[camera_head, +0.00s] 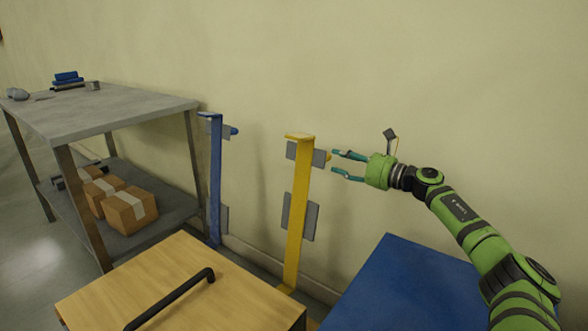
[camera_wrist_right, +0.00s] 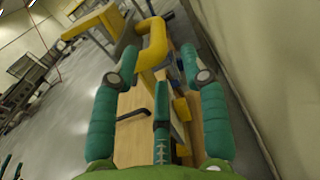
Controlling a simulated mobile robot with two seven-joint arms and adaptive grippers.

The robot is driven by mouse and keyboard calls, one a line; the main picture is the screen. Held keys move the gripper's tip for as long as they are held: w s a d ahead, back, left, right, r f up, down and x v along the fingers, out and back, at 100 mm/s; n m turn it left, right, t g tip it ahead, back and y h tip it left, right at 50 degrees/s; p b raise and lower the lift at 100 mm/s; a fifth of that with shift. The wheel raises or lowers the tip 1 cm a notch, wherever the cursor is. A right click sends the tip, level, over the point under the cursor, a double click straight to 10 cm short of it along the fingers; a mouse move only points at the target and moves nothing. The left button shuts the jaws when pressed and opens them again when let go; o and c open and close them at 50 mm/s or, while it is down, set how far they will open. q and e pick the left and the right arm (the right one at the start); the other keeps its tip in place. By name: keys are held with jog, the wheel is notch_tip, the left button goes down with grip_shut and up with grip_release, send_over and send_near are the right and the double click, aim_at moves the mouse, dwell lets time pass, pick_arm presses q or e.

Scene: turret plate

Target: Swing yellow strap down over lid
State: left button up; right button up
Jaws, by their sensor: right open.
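The yellow strap (camera_head: 297,220) stands upright behind the wooden lid (camera_head: 235,271), with a short bent top end. The lid carries a black bar handle (camera_head: 172,300). In the right wrist view a bent yellow piece (camera_wrist_right: 154,45) shows ahead, between the open fingers (camera_wrist_right: 155,70). I cannot tell whether the fingers touch it. The lid and its handle show below, partly hidden by a finger. My left gripper is out of view.
A blue strap (camera_head: 215,185) stands upright left of the yellow one. A grey shelf table (camera_head: 125,110) with cardboard boxes (camera_head: 130,207) below stands at the left. A blue surface (camera_head: 410,290) lies under my right arm. The wall is close behind the straps.

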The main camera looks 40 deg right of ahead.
aim_at(330, 157)
jog(key=shift+a+x, duration=0.1)
jog(key=shift+x, duration=1.55)
jog(key=shift+a+x, duration=0.15)
jog(key=shift+x, duration=1.55)
jog(key=shift+s+r, duration=0.1)
grip_shut()
